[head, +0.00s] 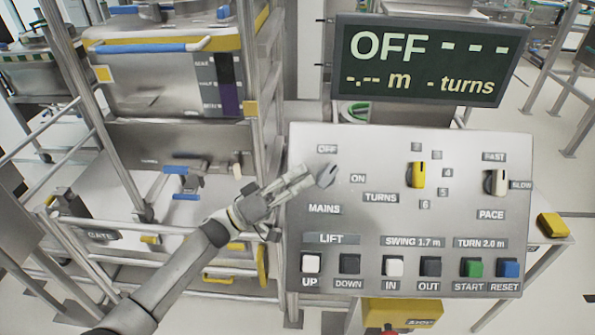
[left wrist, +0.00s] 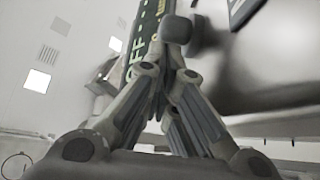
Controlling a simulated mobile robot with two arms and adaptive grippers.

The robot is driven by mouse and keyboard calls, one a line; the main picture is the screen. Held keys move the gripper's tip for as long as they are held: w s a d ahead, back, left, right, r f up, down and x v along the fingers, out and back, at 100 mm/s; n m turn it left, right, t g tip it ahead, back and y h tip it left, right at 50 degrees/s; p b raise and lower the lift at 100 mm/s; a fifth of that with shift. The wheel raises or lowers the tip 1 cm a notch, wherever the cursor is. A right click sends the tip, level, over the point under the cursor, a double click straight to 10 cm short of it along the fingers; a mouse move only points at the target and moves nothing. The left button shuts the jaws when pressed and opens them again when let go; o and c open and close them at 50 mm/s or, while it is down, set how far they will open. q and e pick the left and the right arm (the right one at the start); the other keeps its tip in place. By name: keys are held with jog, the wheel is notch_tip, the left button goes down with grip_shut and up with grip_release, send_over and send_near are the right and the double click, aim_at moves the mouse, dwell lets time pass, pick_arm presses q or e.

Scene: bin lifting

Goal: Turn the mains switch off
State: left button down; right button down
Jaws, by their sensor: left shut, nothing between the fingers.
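The mains switch (head: 328,176) is a grey knob on the control panel, between the OFF label (head: 327,149), the ON label (head: 358,178) and the MAINS label (head: 324,209). The display (head: 430,60) above the panel reads OFF with dashes. My left gripper (head: 306,180) is shut and empty. Its fingertips are right beside the left side of the knob; I cannot tell whether they touch. Which label the knob points to is hard to tell. In the left wrist view the closed fingers (left wrist: 172,60) fill the middle, with the display (left wrist: 137,55) behind them.
The panel also carries a yellow turns knob (head: 416,175), a pale pace knob (head: 497,182) and a row of push buttons (head: 430,266). A metal frame with a steel bin (head: 165,75) stands at the left. A yellow box (head: 400,311) is below the panel.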

pick_arm(q)
jog(key=shift+s+d+f, duration=0.1)
jog(key=shift+s+f, duration=0.3)
jog(key=shift+f, duration=0.05)
dwell(0.3)
dwell(0.3)
